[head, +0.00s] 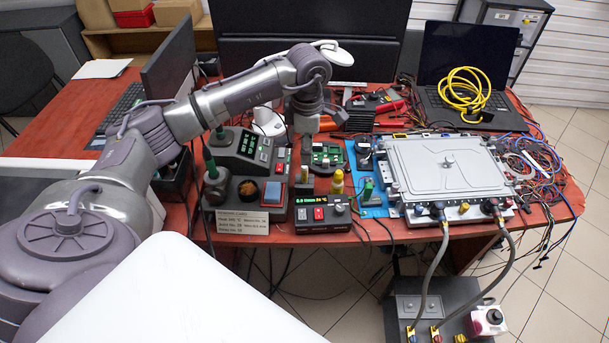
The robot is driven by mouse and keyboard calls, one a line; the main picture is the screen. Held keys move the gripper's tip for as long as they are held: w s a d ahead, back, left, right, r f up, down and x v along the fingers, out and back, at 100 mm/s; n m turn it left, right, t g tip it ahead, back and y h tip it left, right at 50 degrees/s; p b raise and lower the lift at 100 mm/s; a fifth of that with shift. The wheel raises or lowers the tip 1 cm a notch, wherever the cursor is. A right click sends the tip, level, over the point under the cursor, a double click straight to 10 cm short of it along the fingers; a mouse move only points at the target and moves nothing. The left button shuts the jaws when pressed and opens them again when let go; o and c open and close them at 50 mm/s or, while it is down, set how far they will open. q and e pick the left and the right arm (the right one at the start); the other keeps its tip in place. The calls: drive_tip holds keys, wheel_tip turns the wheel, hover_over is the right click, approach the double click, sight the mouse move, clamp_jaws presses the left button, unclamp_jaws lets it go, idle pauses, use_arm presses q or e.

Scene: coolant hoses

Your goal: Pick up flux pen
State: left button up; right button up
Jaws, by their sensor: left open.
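No flux pen can be made out with certainty. A small upright yellow item (338,182) stands behind the black power unit, and a small green upright item (367,188) stands to its right on the blue mat. Either may be the pen; the view is too small to tell. My left gripper (305,172) hangs from the arm that reaches in from the left. It points down over the bench, just left of the green circuit board (328,154), and is open. Nothing is visible between its fingers, which are small and dark here. My right gripper is out of view.
A soldering station (243,152) stands left of my gripper, and a black power unit (322,213) is at the front edge. A large grey metal housing (447,165) with hoses fills the right.

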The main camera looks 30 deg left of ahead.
sight(304, 167)
use_arm(q)
drive_tip(key=shift+f, duration=0.95)
drive_tip(key=f, duration=0.1)
drive_tip(key=f+p, duration=0.1)
drive_tip(key=f, duration=0.2)
drive_tip(key=shift+s+a+f+p, duration=0.15)
drive_tip(key=shift+a+f+p, duration=0.1)
drive_tip(key=shift+f+p, duration=0.15)
drive_tip(key=shift+f, duration=0.35)
drive_tip(key=shift+c, duration=0.3)
clamp_jaws()
